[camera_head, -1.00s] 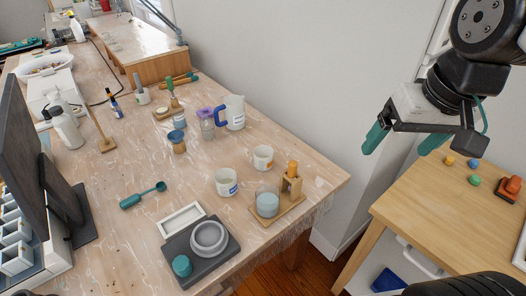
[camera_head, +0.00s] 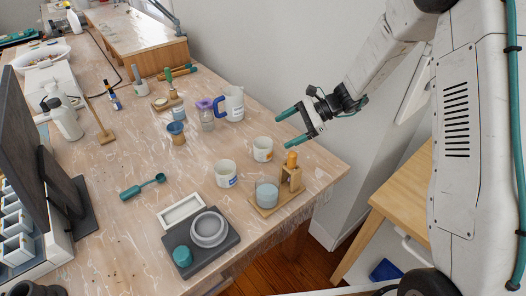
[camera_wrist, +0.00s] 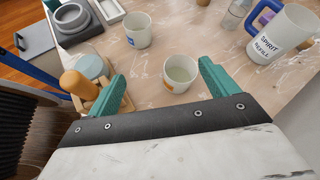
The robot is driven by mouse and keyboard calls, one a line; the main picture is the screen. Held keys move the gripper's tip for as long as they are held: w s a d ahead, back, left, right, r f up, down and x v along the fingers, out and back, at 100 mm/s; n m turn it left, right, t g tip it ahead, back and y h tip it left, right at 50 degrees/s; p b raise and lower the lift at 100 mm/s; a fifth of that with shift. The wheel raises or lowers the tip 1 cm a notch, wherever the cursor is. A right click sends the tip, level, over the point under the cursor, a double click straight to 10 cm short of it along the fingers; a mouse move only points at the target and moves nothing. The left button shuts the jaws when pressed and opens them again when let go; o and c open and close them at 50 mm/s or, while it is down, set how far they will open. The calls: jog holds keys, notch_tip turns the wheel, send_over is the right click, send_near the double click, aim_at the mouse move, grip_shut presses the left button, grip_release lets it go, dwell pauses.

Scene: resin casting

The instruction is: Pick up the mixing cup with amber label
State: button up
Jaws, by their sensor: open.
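The mixing cup with amber label (camera_head: 262,149) is a white cup standing upright near the right edge of the workbench. In the wrist view the same cup (camera_wrist: 180,75) shows a little of its orange label and lies ahead, between the fingertips. A similar cup with a blue label (camera_head: 226,174) stands to its left and nearer the front; it also shows in the wrist view (camera_wrist: 138,32). My gripper (camera_head: 285,130) has teal fingers, is open and empty, and hangs above and right of the amber-label cup. It also shows in the wrist view (camera_wrist: 162,72).
A white jug (camera_head: 235,104) with blue handle stands behind.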

aim_at(263, 150)
jog(key=w+f+m, duration=0.1)
jog(key=f, duration=0.2)
jog(key=w+f+m+t+y, duration=0.1)
jog(key=f, duration=0.2)
jog(key=w+f+m, duration=0.1)
jog(key=f+m, duration=0.1)
jog(key=f, duration=0.1)
jog(key=shift+w+a+y, duration=0.2)
jog(key=shift+w+y, duration=0.05)
jog(key=shift+y, duration=0.05)
jog(key=shift+a+f, duration=0.2)
jog(key=shift+f, duration=0.1)
jog(key=shift+t, duration=0.3)
jog(key=x, duration=0.7)
jog(key=shift+a, duration=0.15)
jog(key=c, duration=1.1)
jog(key=shift+r, duration=0.2)
